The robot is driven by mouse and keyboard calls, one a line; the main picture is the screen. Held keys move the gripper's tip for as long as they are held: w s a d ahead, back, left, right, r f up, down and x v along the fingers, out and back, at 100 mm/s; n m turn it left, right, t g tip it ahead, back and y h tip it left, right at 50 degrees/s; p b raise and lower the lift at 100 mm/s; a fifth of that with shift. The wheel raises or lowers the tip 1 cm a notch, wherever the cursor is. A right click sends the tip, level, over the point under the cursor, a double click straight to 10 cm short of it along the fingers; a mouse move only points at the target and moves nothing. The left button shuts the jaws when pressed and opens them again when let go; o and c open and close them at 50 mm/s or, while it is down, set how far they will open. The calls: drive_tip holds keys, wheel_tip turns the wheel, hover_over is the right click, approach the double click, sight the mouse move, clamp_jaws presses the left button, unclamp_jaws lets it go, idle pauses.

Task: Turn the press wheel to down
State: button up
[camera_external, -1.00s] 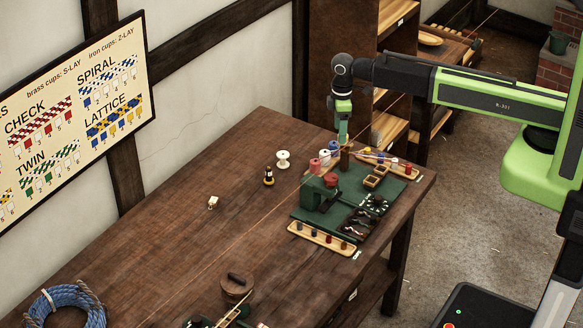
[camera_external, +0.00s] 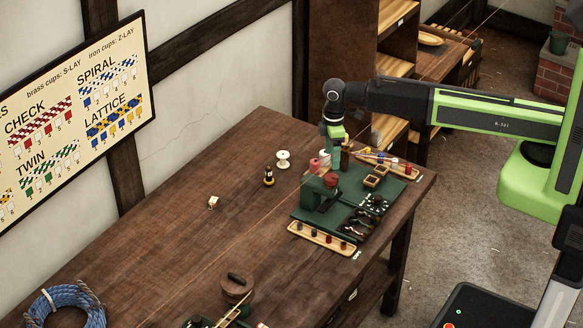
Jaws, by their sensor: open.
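A dark green press (camera_external: 314,193) stands at the near left of the green mat on the table. A round red part (camera_external: 331,181), which looks like its wheel, shows on its upper right side. I cannot tell how far the wheel is turned. My gripper (camera_external: 334,163) points down from the end of my arm, just above and behind the red part in the picture. It is open, and nothing shows between its fingers. They are small here, and I cannot tell whether they touch anything.
The green mat (camera_external: 349,208) carries spools, small wooden frames (camera_external: 376,176) and dark clamps. A wooden tray of small cups (camera_external: 322,239) lies at its near edge. A white spool (camera_external: 283,158) and a dark bobbin (camera_external: 269,177) stand left.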

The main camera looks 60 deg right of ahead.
sight(331, 177)
wheel_tip(331, 177, down, 8)
drive_tip(key=b, duration=0.6)
drive_tip(key=shift+f+b, duration=0.25)
drive_tip(key=shift+b, duration=0.15)
drive_tip(key=shift+r, duration=0.1)
drive_tip(key=c, duration=1.4)
